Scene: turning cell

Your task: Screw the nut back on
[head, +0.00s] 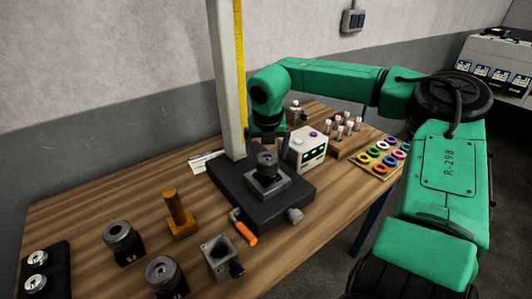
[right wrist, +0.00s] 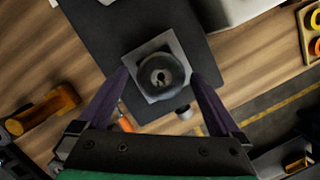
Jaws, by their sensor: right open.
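A dark round piece (head: 266,160) sits on a grey square block (head: 268,183) on the black base of the upright stand (head: 250,205). The right wrist view shows it from above as a ring (right wrist: 172,66) with a lighter centre. It looks like the nut, but I cannot tell whether it is threaded on. My right gripper (head: 267,146) points down over it. Its two dark fingers are open, one on each side of the ring, with no clear contact. My left gripper is not in view.
A white box with green lights (head: 307,150) stands close to the right of the stand. Colored rings (head: 382,156) lie on a board farther right. An orange-handled tool (head: 244,233), a yellow-brown post (head: 178,213) and dark round fixtures (head: 118,236) are nearer. Bare wood lies at left.

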